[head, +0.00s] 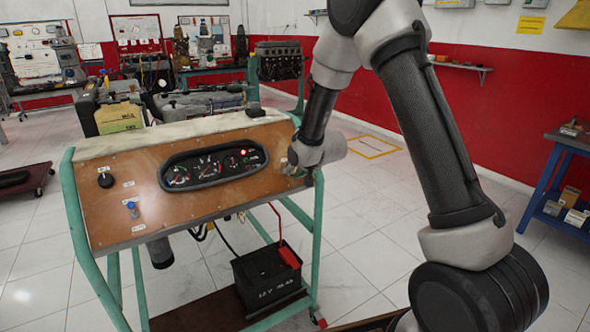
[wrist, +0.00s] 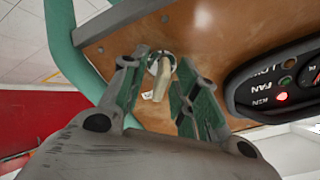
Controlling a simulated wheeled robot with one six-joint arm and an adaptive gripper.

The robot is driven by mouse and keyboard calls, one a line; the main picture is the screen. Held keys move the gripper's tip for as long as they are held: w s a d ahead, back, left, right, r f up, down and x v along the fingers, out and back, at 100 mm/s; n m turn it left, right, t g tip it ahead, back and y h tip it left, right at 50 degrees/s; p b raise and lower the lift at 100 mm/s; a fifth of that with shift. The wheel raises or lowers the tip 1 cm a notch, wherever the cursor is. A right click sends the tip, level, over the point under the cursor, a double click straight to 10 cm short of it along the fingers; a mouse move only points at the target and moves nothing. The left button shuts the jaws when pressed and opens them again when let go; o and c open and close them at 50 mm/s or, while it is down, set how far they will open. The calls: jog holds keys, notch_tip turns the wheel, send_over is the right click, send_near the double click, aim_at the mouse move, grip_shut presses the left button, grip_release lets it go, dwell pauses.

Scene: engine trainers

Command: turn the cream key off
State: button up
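The cream key (wrist: 161,82) sits in a round metal switch (wrist: 154,62) on the brown panel, in the wrist view. My gripper (wrist: 157,78) is open, with one green-padded finger on each side of the key. A gap shows between the key and each finger. In the head view my gripper (head: 298,160) is at the right end of the panel (head: 135,185), and the key is hidden there.
The gauge cluster (head: 215,165) is left of my gripper, and its red lamp (wrist: 281,97) is lit. A black knob (head: 105,180) and a blue knob (head: 132,207) are at the panel's left. A green frame (head: 310,235) carries the panel above a black battery (head: 268,280).

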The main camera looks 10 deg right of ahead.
jog(key=shift+w+f, duration=0.1)
grip_shut()
jog(key=shift+n, duration=0.3)
jog(key=n, duration=0.3)
jog(key=shift+n, duration=0.3)
jog(key=shift+a+n+y, duration=0.1)
jog(key=shift+n+y, duration=0.2)
jog(key=shift+n, duration=1.6)
grip_release()
